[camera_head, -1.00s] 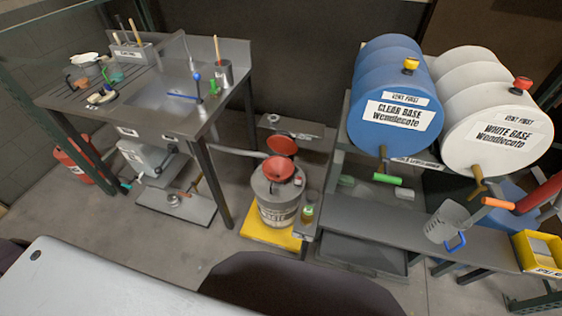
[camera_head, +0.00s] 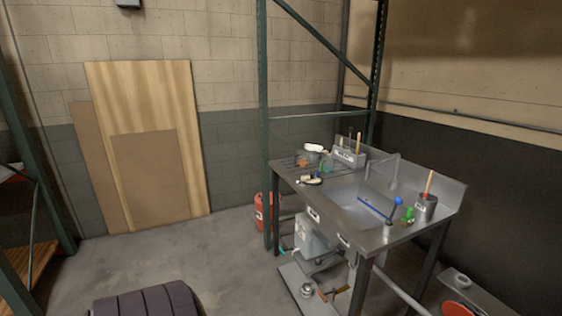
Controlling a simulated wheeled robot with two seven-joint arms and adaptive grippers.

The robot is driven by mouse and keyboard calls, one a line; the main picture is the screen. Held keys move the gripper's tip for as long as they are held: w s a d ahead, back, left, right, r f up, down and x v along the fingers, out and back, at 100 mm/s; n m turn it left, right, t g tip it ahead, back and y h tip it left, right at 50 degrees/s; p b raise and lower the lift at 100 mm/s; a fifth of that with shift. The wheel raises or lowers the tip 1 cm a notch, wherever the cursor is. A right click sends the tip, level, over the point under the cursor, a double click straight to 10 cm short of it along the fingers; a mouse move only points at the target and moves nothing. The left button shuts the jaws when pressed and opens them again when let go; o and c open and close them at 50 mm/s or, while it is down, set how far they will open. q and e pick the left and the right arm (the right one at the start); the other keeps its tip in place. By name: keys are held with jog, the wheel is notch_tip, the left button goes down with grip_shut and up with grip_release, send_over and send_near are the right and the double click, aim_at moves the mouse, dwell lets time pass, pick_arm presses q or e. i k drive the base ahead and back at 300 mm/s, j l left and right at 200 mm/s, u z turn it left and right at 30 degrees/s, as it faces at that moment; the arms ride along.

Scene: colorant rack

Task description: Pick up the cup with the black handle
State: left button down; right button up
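Several small items sit on the draining board (camera_head: 284,166) at the left of the steel sink table. Among them are a cup with a green handle (camera_head: 327,167) and a small orange-brown item (camera_head: 302,163). A dark item with a pale top (camera_head: 310,180) lies at the board's front edge. They are too small to tell whether one is a cup with a black handle. Neither of my grippers is in view.
The sink table (camera_head: 400,232) stands at the right, with a red container (camera_head: 264,212) beside it. A green rack post (camera_head: 263,120) rises at its left. Plywood sheets (camera_head: 150,140) lean on the back wall. The floor (camera_head: 200,255) between is clear.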

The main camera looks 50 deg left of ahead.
aim_at(302, 156)
jog(key=u, duration=1.55)
jog(key=z, duration=1.45)
jog(key=u, duration=1.15)
